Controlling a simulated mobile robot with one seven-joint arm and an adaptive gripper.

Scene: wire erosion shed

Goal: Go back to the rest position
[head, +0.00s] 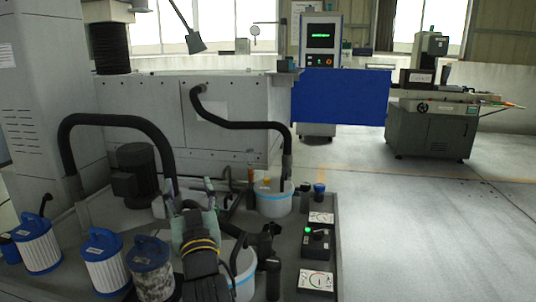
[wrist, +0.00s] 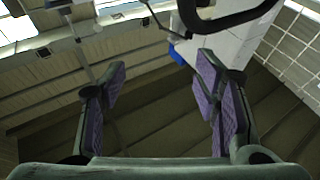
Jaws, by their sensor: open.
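My gripper (wrist: 161,68) is open in the wrist view. Its two fingers with purple pads stand wide apart, with nothing between them. Beyond them the wrist view shows a tilted scene of wall, window, and part of a white machine with a black hose (wrist: 235,18). In the head view my arm rises at bottom centre, and my gripper (head: 194,210) shows grey-green above the yellow-ringed wrist, over the equipment tray. The fingers are small there and partly lost against the clutter behind.
Filter cartridges with blue handles (head: 101,260) stand at left. A white bucket (head: 273,204) with a hose and a dark motor (head: 136,175) are close by. Control boxes (head: 315,281) sit on the tray's right side. Open floor (head: 420,230) lies right, before a grey machine (head: 430,130).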

